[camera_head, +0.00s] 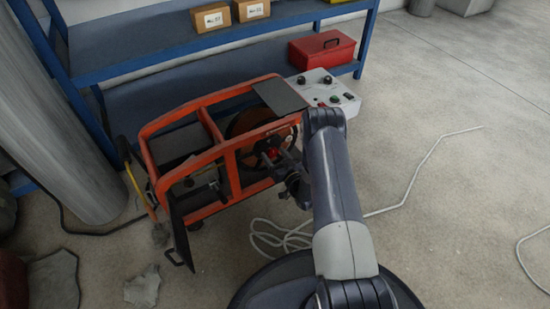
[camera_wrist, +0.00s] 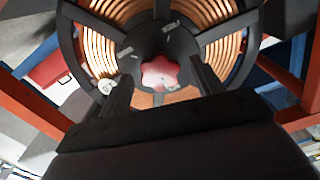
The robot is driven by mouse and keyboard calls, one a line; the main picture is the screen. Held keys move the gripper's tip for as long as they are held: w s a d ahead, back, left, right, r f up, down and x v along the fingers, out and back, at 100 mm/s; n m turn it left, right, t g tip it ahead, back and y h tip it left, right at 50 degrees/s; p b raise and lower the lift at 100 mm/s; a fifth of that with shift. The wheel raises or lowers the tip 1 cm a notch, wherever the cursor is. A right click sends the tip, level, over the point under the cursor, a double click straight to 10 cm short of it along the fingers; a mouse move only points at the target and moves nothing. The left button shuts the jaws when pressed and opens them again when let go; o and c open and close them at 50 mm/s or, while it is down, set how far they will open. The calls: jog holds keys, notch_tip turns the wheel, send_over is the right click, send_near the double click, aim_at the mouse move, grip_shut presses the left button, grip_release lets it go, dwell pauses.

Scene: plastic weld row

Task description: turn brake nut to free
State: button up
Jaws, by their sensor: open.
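The brake nut is a red, lobed knob (camera_wrist: 159,73) at the hub of a dark spool (camera_wrist: 188,36) wound with copper-coloured wire. In the wrist view my gripper (camera_wrist: 158,78) is open, with one dark finger on each side of the knob; whether they touch it I cannot tell. In the head view the red knob (camera_head: 269,153) shows in front of the spool (camera_head: 240,124), inside an orange frame cart (camera_head: 163,183). My gripper (camera_head: 277,162) is close in front of it, partly hidden by my arm. Marks on the hub are too small to read.
A grey control box (camera_head: 325,88) with knobs stands behind the cart. A blue shelf (camera_head: 130,62) holds cardboard boxes (camera_head: 212,17) and a red toolbox (camera_head: 322,49). A pale cable (camera_head: 280,238) lies on the floor. The floor at right is mostly clear.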

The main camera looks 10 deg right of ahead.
jog(key=shift+w, duration=0.2)
jog(key=c, duration=1)
jog(key=shift+o, duration=0.2)
